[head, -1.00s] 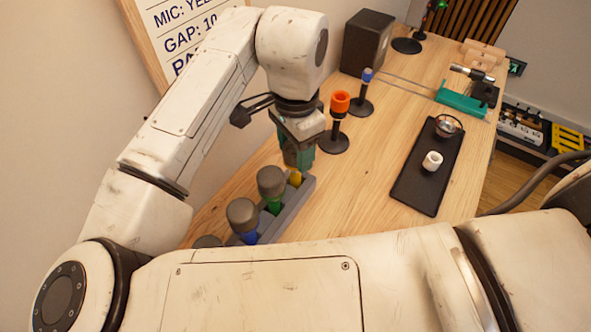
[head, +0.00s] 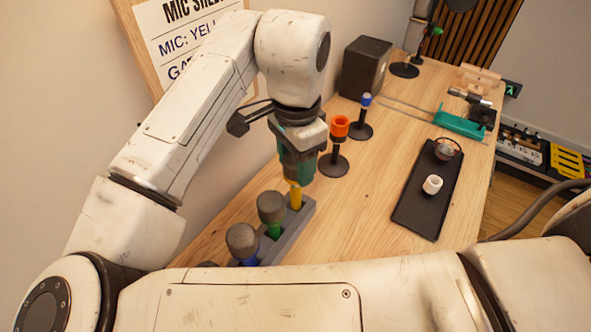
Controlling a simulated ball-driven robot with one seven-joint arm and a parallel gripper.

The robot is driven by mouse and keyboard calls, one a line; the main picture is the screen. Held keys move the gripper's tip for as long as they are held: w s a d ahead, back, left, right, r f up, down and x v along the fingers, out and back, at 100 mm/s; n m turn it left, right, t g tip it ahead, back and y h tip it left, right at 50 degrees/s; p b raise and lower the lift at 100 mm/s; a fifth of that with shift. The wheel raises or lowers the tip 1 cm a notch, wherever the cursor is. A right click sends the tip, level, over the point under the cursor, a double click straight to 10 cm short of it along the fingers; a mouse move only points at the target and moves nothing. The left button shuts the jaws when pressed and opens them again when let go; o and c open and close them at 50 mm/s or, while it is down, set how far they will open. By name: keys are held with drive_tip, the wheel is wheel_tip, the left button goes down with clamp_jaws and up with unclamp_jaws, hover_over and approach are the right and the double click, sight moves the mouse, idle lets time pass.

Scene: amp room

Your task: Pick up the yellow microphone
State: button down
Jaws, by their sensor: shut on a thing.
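The yellow microphone (head: 296,195) is upright under my gripper (head: 297,176), at the far end of a grey rack (head: 307,213). My gripper is shut on its upper part, and the jaws hide its head. The yellow handle shows below the jaws. Its lower end is at the rack's far slot; I cannot tell whether it is still inside or just above. A green microphone (head: 272,213) and a blue microphone (head: 243,245), both with grey heads, stand upright in the rack nearer to me.
An orange-topped stand (head: 338,130) and a blue-topped stand (head: 363,115) are just beyond my gripper. A black speaker (head: 367,67) stands behind them. A black tray (head: 411,210) with a white cup (head: 432,185) lies to the right. The wood between rack and tray is clear.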

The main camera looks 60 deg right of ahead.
drive_tip(key=s+a+r, duration=0.1)
drive_tip(key=s+r, duration=0.8)
drive_tip(key=s, duration=0.5)
drive_tip(key=shift+r, duration=0.4)
drive_tip(key=shift+w, duration=0.1)
